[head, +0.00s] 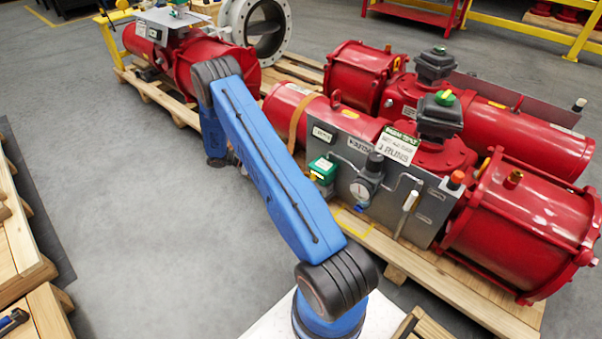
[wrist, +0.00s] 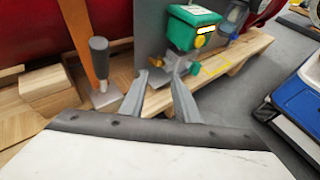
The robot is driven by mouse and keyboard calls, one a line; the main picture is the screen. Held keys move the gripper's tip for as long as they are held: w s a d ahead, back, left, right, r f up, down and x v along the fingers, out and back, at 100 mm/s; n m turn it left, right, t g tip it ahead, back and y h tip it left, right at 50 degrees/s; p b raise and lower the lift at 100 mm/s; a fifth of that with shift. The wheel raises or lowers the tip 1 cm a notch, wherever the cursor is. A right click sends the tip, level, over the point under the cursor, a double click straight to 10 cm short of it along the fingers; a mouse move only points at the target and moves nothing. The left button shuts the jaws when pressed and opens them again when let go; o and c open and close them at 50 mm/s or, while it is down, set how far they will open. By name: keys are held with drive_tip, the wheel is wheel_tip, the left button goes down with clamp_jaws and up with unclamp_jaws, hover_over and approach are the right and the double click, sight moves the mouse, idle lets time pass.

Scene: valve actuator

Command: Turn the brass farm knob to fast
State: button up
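A small brass-coloured part (wrist: 155,62) shows in the wrist view on the grey fitting under a green box (wrist: 194,28). It looks like the brass knob, but its marks are too small to read. My gripper (wrist: 158,78) is open, with its two grey fingers spread and pointing towards this fitting. The gap between the fingers looks empty; I cannot tell whether a fingertip touches anything. The green box (head: 322,168) also shows in the head view, on the grey panel (head: 340,183) of the near red actuator. There my blue arm hides the gripper.
A black-handled lever (wrist: 99,62) stands left of my fingers. A gauge regulator (head: 364,188) and tubing sit right of the green box. Red actuators (head: 528,225) rest on wooden pallets (head: 450,288). Grey floor (head: 130,200) is clear to the left.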

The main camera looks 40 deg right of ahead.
drive_tip(key=x, duration=1.3)
drive_tip(key=shift+s+d+f, duration=0.15)
drive_tip(key=shift+s+d, duration=0.05)
drive_tip(key=shift+d, duration=0.05)
drive_tip(key=shift+c, duration=0.6)
clamp_jaws()
